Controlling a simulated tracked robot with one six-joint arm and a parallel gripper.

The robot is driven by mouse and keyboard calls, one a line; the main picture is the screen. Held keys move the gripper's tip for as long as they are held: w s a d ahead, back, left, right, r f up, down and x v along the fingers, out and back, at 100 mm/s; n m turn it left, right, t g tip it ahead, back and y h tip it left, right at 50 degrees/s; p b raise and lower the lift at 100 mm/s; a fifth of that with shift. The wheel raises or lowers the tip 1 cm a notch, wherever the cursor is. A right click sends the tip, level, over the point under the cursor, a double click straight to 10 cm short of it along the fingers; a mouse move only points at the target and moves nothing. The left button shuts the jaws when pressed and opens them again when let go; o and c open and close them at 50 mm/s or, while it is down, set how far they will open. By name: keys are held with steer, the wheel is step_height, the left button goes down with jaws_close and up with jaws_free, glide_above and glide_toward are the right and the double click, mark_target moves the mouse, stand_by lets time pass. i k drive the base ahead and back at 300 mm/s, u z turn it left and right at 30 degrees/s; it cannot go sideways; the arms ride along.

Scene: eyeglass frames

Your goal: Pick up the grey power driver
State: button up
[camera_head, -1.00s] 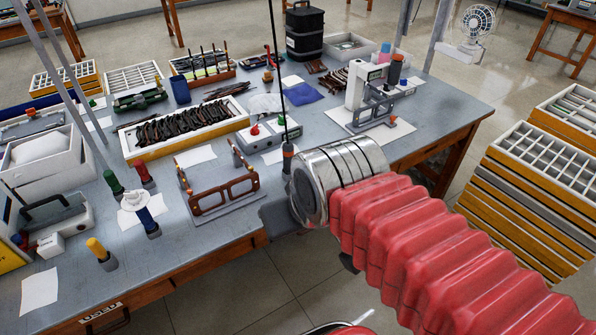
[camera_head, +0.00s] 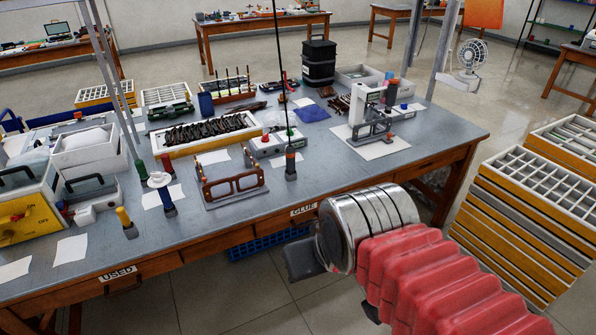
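A slim dark grey tool with an orange band (camera_head: 290,166) hangs upright on a thin black cable at the bench's front edge; it looks like the power driver. My gripper (camera_head: 300,262) shows only as a dark grey block beyond the silver wrist of my red-sleeved arm. It is below and in front of the bench edge, under the tool and apart from it. Its fingers cannot be made out, and I see nothing held in it.
The grey bench (camera_head: 245,217) holds a brown eyeglass frame on a stand (camera_head: 232,184), a tray of dark frames (camera_head: 208,134), and several coloured-handled tools at the left. A white press (camera_head: 368,110) stands right of the cable. Stacked yellow trays (camera_head: 525,215) stand at the right. Open floor lies in front.

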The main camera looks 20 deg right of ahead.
mark_target(289, 151)
steer(key=z, duration=0.05)
steer(key=k, duration=0.2)
steer(key=u, duration=0.7)
steer(key=i, duration=1.5)
